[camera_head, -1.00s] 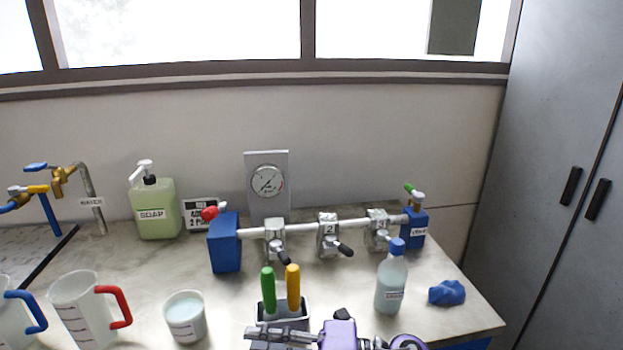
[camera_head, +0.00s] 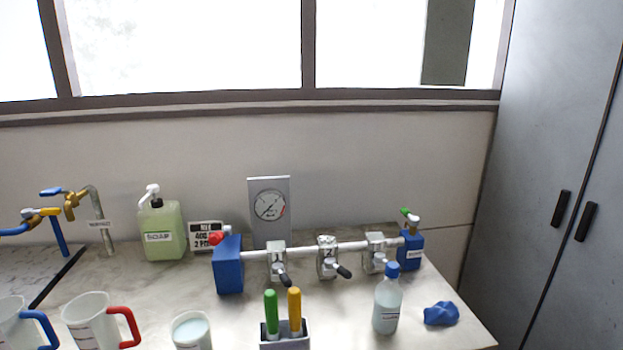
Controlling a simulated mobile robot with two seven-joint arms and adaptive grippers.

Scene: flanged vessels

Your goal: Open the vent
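A pipe manifold (camera_head: 300,250) runs along the back of the bench. It carries several metal valves with black levers, such as the left one (camera_head: 277,261) and the middle one (camera_head: 327,257). At its left end is a blue block (camera_head: 229,270) with a red knob (camera_head: 216,238). At its right end is a smaller blue block (camera_head: 410,254) with a small green-handled valve (camera_head: 409,214) on top; its label is too blurred to read, so I cannot tell which valve is the vent. A round gauge (camera_head: 270,205) stands behind the pipe. Neither gripper is in view.
In front stand a holder (camera_head: 285,343) with green and yellow handles, a blue-capped bottle (camera_head: 387,305) and a blue cloth (camera_head: 441,314). At left are a soap bottle (camera_head: 161,233), jugs (camera_head: 88,322), a cup (camera_head: 191,331) and taps (camera_head: 70,203). A grey cabinet (camera_head: 545,160) bounds the right.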

